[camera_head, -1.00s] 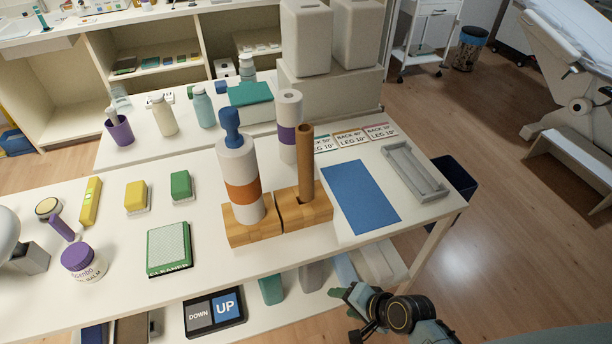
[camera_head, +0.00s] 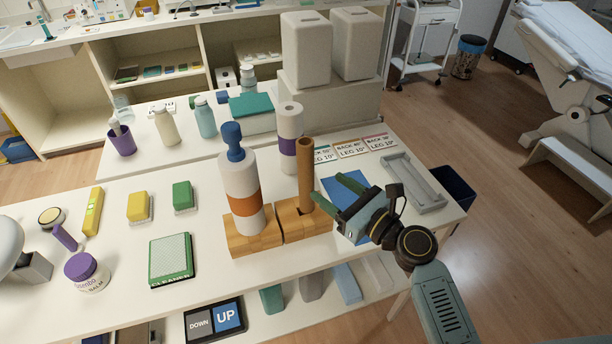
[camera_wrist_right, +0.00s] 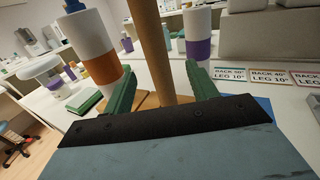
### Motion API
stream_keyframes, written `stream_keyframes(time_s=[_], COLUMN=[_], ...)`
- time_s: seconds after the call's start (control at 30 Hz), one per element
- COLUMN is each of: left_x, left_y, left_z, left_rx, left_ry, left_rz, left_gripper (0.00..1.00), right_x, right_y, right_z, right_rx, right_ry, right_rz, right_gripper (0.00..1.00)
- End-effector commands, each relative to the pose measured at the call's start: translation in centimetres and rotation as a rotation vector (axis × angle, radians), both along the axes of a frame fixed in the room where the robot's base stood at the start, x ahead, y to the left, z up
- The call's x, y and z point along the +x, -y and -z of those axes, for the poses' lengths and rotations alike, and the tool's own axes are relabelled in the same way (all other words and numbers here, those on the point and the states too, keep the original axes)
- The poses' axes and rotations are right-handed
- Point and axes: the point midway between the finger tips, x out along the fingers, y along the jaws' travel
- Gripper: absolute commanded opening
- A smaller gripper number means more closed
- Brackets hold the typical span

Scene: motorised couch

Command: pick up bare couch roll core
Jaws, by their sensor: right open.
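The bare couch roll core (camera_head: 305,174) is a brown cardboard tube standing upright in the right one of two wooden blocks (camera_head: 297,222). It also shows in the right wrist view (camera_wrist_right: 151,50), between the two green fingers and beyond them. My right gripper (camera_head: 331,190) is open and empty, just right of the core in the head view, with its fingers pointing toward it. In the right wrist view my right gripper (camera_wrist_right: 160,85) has its fingers spread on either side of the core's line. My left gripper is not in view.
A white roll with an orange band (camera_head: 245,203) and blue top stands on the left block. A roll with a purple band (camera_head: 288,147) stands behind. A blue mat (camera_head: 340,183) and grey tray (camera_head: 412,183) lie to the right. Sign cards (camera_head: 352,148) lie behind.

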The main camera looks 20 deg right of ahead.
Motion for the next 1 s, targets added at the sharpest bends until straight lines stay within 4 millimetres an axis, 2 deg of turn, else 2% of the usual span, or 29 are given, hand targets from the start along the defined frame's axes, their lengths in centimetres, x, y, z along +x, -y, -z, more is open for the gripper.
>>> stream_keyframes(time_s=[0.1,0.37,0.6,0.93,1.0], left_x=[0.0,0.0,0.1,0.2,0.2], left_y=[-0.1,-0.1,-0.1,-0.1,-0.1], left_z=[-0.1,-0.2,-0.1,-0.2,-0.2], left_rx=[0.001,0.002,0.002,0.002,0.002], left_ry=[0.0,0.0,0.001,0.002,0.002], left_rz=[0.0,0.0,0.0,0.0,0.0], left_gripper=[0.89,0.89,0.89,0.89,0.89], right_x=[1.7,3.4,6.3,6.9,6.9], right_y=[-0.9,-2.0,-3.8,-4.2,-4.1], right_z=[-0.1,0.1,0.3,0.4,0.4], right_rx=[0.0,-0.002,-0.003,-0.004,-0.004], right_ry=[0.001,0.0,0.0,-0.001,-0.001], right_rz=[0.0,-0.001,-0.001,-0.001,-0.001], right_gripper=[0.58,0.58,0.58,0.58,0.49])
